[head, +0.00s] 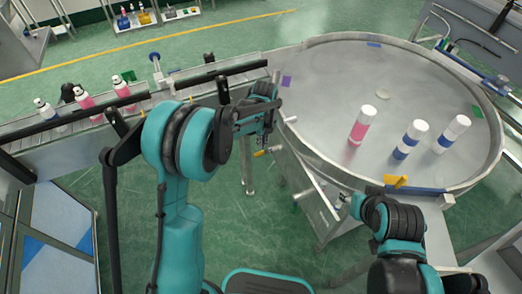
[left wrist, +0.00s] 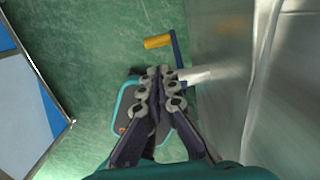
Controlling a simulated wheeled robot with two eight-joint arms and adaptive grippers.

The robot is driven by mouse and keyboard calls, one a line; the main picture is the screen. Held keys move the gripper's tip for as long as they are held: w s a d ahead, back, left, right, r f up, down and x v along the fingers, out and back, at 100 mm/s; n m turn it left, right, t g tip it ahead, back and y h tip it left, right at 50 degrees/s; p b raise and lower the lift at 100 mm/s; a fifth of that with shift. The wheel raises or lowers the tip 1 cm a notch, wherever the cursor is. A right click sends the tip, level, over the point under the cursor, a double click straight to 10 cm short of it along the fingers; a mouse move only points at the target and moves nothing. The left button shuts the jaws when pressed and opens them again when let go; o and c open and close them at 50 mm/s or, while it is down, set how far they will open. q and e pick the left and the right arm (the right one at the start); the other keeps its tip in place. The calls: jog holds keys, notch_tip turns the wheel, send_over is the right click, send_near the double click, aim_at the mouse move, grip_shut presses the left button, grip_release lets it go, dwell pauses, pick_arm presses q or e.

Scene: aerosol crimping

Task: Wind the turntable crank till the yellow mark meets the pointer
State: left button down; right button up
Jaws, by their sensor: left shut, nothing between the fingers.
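The round grey turntable (head: 340,85) fills the right of the head view. A yellow mark (head: 396,181) shows at its near rim. A small pale piece (head: 291,119) at its left rim may be the pointer; I cannot tell. The crank's yellow handle (left wrist: 158,42) and dark blue arm (left wrist: 176,50) show in the left wrist view, with a silver shaft (left wrist: 196,76). My left gripper (left wrist: 160,75) is shut and empty close to the crank; contact is unclear. It also shows in the head view (head: 264,138). My right gripper (head: 343,203) is near the turntable's front edge; its fingers are unclear.
A pink-banded can (head: 362,125) and two blue-banded cans (head: 411,139) (head: 453,133) stand on the turntable.

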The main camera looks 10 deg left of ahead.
aim_at(266, 152)
pick_arm(q)
notch_tip(266, 152, down, 9)
jog(key=b, duration=0.3)
jog(key=shift+w+a+f, duration=0.2)
jog(key=shift+w, duration=0.05)
